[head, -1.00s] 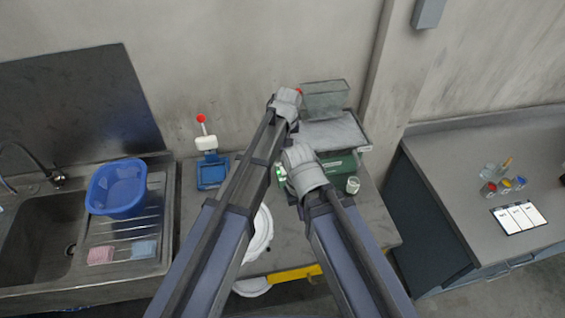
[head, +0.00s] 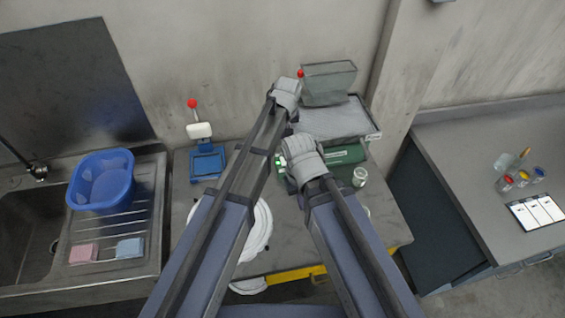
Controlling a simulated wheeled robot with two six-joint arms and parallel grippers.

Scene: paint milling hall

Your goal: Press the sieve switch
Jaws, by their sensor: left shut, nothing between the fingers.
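The sieve machine stands at the back of the middle bench, with a green body (head: 346,154), a grey mesh tray (head: 340,121) and a see-through hopper (head: 328,84). I cannot make out its switch; my arms cover the machine's left side. My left gripper (head: 289,86) is shut and empty beside the hopper's left side, its fingertips mostly hidden by its wrist. A small red knob (head: 300,73) shows just past it; I cannot tell what it belongs to. My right gripper (head: 300,148) is in front of the green body, its fingers hidden behind its wrist.
A blue device with a red-topped lever (head: 207,163) stands on the bench's left. A white round container (head: 262,228) is partly behind my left arm. A sink with a blue tub (head: 101,182) lies left; another counter (head: 470,160) right.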

